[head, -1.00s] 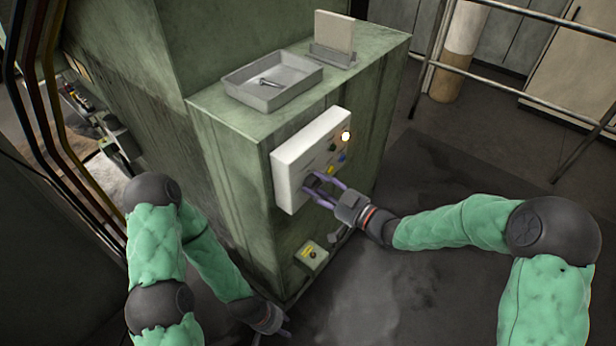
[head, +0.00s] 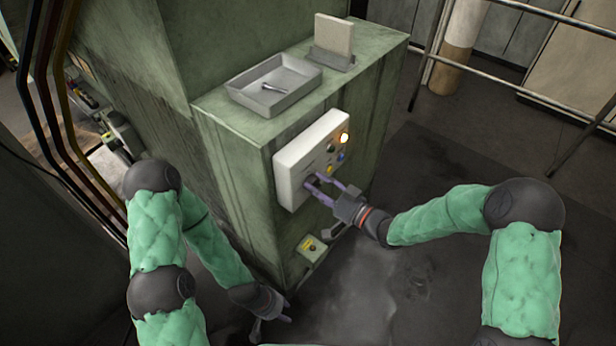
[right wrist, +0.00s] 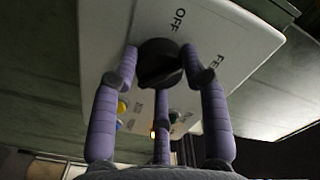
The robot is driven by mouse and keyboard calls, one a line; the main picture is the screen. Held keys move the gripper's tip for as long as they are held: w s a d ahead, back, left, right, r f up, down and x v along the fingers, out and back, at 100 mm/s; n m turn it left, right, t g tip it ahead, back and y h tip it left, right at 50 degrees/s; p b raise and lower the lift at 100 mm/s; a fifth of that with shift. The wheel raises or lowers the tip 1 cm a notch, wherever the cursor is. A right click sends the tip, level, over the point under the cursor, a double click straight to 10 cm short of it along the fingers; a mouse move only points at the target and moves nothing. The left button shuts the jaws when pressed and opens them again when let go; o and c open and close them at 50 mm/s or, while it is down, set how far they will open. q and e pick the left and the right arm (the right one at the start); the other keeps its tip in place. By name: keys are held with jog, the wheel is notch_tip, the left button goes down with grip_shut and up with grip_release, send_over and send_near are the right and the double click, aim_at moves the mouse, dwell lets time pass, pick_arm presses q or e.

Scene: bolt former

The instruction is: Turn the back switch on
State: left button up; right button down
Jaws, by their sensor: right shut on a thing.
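A white control panel (head: 292,168) is fixed to the front of the green machine. A black rotary knob (right wrist: 158,62) sits on it, with the word OFF beside it in the right wrist view. My right gripper (head: 328,188) is at the panel's lower left end. In the right wrist view its purple fingers (right wrist: 163,78) are closed around the knob and partly hide it. My left gripper (head: 274,318) hangs low by the machine's bottom corner, its fingers apart and empty.
A lit lamp (head: 344,138) and small coloured buttons are on the panel's right part. A grey tray (head: 290,98) holding a bolt stands on the machine top. Metal railings (head: 480,68) stand at the right; the floor between is clear.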

jog(key=m+p, duration=0.2)
jog(key=shift+r+m, duration=0.1)
jog(key=shift+m, duration=0.2)
jog(key=shift+m+p, duration=0.4)
jog(key=shift+m, duration=0.1)
jog(key=c, duration=0.7)
grip_release()
jog(key=p+v, duration=0.1)
jog(key=v, duration=0.7)
jog(key=shift+d, duration=0.1)
